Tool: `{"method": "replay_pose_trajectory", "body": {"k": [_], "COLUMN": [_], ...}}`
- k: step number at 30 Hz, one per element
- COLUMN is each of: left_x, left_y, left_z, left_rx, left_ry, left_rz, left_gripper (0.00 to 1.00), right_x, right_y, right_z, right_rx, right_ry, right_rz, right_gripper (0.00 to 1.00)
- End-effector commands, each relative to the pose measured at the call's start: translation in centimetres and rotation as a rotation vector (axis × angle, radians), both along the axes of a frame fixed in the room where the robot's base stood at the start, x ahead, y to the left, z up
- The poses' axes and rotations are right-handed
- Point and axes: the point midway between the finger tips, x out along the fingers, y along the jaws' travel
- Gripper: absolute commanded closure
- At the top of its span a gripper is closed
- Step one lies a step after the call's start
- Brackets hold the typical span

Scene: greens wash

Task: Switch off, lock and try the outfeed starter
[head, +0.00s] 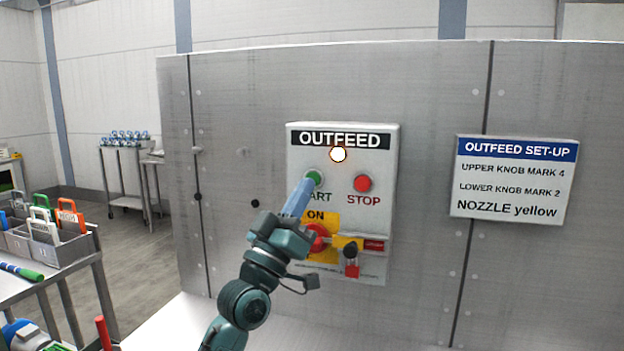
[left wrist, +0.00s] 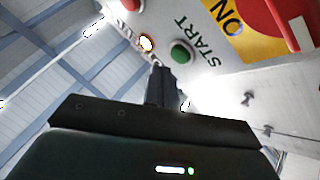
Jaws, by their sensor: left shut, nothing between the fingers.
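The grey OUTFEED starter box (head: 392,180) is on the metal panel. Its lamp (head: 338,154) glows, also in the left wrist view (left wrist: 147,43). The green START button (head: 314,177) is left of the red STOP button (head: 363,184). Below, a red rotary switch (head: 318,240) on a yellow plate marked ON is partly hidden by my arm; its setting is unclear. A red and black padlock-like piece (head: 351,268) hangs right of it. My left gripper (head: 306,184) is shut and empty, its tips at START; in the left wrist view they appear just beside the green button (left wrist: 181,52). Contact is unclear.
An OUTFEED SET-UP sign (head: 513,180) is right of the box. At left, a bench holds a grey bin (head: 50,250) with coloured tagged items and a green-blue rod (head: 22,271). A trolley (head: 125,175) stands behind. The panel around the box is mostly clear.

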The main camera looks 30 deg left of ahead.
Motion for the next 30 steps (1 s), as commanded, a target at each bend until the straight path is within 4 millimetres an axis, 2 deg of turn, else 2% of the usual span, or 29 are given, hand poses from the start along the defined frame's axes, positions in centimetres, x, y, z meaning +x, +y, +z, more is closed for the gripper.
{"method": "replay_pose_trajectory", "body": {"k": [12,30], "left_x": [-3.8,-4.1], "left_y": [-0.9,-1.0], "left_z": [0.1,0.0], "left_rx": [0.000,-0.001], "left_ry": [0.001,0.000], "left_rz": [0.000,0.001], "left_gripper": [1.00,1.00], "right_x": [-0.1,-0.1], "right_y": [0.0,-0.2], "right_z": [1.3,1.2], "right_rx": [-0.004,-0.009], "right_ry": [0.001,0.001], "right_rz": [0.004,0.007], "right_gripper": [0.64,0.64]}}
